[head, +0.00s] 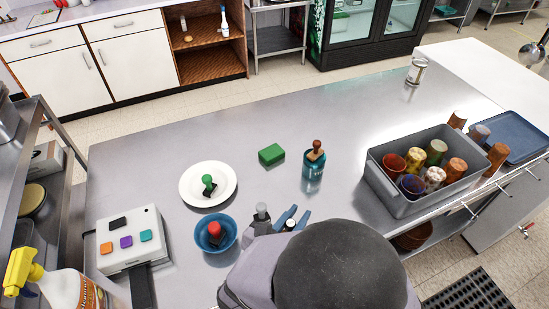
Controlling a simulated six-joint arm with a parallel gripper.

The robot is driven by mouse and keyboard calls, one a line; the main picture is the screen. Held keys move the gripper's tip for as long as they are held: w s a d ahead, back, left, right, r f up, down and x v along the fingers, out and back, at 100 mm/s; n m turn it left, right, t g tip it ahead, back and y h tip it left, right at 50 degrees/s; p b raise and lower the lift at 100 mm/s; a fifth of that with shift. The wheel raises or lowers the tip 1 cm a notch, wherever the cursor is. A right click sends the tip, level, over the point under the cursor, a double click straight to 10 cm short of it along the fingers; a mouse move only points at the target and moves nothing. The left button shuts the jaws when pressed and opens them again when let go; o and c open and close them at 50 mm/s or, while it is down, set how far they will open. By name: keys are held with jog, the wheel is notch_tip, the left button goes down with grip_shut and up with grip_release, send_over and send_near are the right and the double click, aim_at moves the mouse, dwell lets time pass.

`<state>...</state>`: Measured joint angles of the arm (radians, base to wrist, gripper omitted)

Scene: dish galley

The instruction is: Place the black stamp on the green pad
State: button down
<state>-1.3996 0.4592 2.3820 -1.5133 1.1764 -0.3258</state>
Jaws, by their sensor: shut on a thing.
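The green pad (271,154) is a small block lying on the steel counter, between the white plate and the teal can. My gripper (293,217), with blue fingers, is low over the counter nearer than the pad. It is shut on a small dark thing, seemingly the black stamp (290,225), whose dark top shows between the fingers. My own arm hides most of it, and I cannot tell if it touches the counter.
A blue bowl (232,236) holds a red-handled stamp (215,232). A white plate (186,185) holds a green-handled stamp (208,184). A teal can (314,171) with a brown-handled stamp stands right of the pad. A grey crate (401,206) holds several cups.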

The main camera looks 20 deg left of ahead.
notch_tip(320, 180, up, 5)
jog(key=n+y+b, duration=0.6)
jog(key=b, duration=0.3)
send_over(272, 154)
jog(key=w+a, duration=0.2)
jog(key=w, duration=0.2)
jog(key=shift+g, duration=0.4)
jog(key=shift+w+f+b, duration=0.2)
jog(key=shift+f+b, duration=0.6)
jog(key=shift+f, duration=6.9)
jog(key=shift+f, duration=0.15)
